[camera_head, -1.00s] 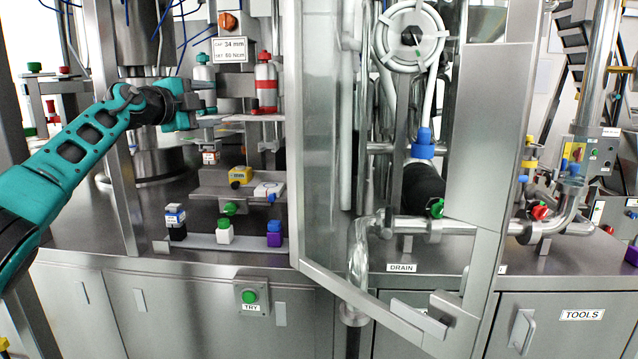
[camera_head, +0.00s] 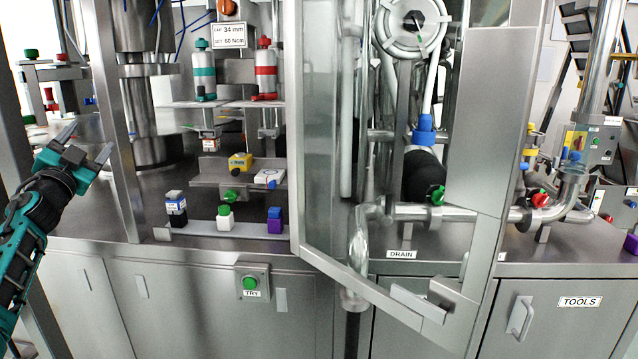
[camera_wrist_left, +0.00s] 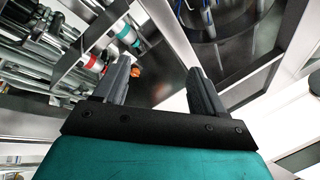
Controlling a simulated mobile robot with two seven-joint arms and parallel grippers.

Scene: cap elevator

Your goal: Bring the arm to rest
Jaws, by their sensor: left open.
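My left gripper (camera_head: 88,140) is at the left of the head view, in front of the machine's left frame post. Its two fingers stand apart and nothing is between them. In the left wrist view my left gripper (camera_wrist_left: 158,85) shows both fingers spread and empty. The teal arm reaches up from the lower left corner. A teal-capped bottle (camera_head: 204,72) and a red-capped bottle (camera_head: 265,70) stand upright in the machine, well to the right of the gripper. My right gripper does not show.
The open door frame (camera_head: 310,265) juts out in the middle. A steel post (camera_head: 118,150) stands just right of my left gripper. Small capped containers, such as the white one with a green cap (camera_head: 225,217), stand on a front ledge. A TRY button (camera_head: 250,283) is below.

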